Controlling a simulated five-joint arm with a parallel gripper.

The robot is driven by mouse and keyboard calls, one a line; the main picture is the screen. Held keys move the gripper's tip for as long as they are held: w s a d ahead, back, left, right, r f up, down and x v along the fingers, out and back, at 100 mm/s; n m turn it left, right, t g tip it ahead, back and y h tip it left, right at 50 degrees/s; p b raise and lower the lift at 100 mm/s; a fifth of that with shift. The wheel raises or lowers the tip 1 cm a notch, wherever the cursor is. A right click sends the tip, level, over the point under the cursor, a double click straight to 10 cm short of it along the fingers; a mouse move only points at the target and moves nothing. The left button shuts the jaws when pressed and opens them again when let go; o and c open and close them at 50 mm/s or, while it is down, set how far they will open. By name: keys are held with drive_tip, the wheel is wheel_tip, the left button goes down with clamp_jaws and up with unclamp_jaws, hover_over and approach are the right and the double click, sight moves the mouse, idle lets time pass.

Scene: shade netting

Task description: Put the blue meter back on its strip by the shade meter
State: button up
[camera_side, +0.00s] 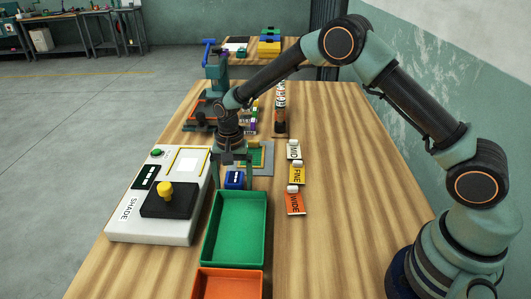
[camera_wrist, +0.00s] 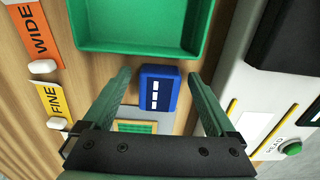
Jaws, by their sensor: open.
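The blue meter (camera_side: 234,180) is a small blue block with white marks on its face. It sits between the green tray and a grey plate, beside the shade meter (camera_side: 122,232), a long white box with a yellow knob. My gripper (camera_side: 235,171) points down over the blue meter. In the wrist view my gripper (camera_wrist: 159,76) is open, with one finger on each side of the blue meter (camera_wrist: 158,88) and visible gaps between. The shade meter also shows at the right of the wrist view (camera_wrist: 232,72). I cannot make out a separate strip.
The green tray (camera_side: 205,252) and an orange tray (camera_side: 230,271) stand in front. The grey plate (camera_side: 269,152) holds green netting in a yellow frame. WIDE (camera_side: 295,205), FINE (camera_side: 297,175) and MID (camera_side: 293,152) tags lie to the right.

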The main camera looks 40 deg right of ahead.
sight(233, 181)
wheel_tip(233, 181, up, 12)
drive_tip(key=s+d+r+n+t, duration=0.1)
drive_tip(key=s+d+r+n, duration=0.15)
drive_tip(key=s+r, duration=0.2)
drive_tip(key=s+d+r+n+t, duration=0.1)
drive_tip(key=s+d+r, duration=0.2)
drive_tip(key=r, duration=0.3)
drive_tip(key=s+d+n+t, duration=0.1)
drive_tip(key=s+d+n, duration=0.1)
drive_tip(key=s, duration=0.4)
drive_tip(key=s+d+r+n+t, duration=0.1)
drive_tip(key=s+d+n+t, duration=0.1)
drive_tip(key=s, duration=0.5)
drive_tip(key=shift+s+d+r+n+t, duration=0.2)
drive_tip(key=shift+s+r+n+t, duration=0.1)
drive_tip(key=shift+n, duration=0.45)
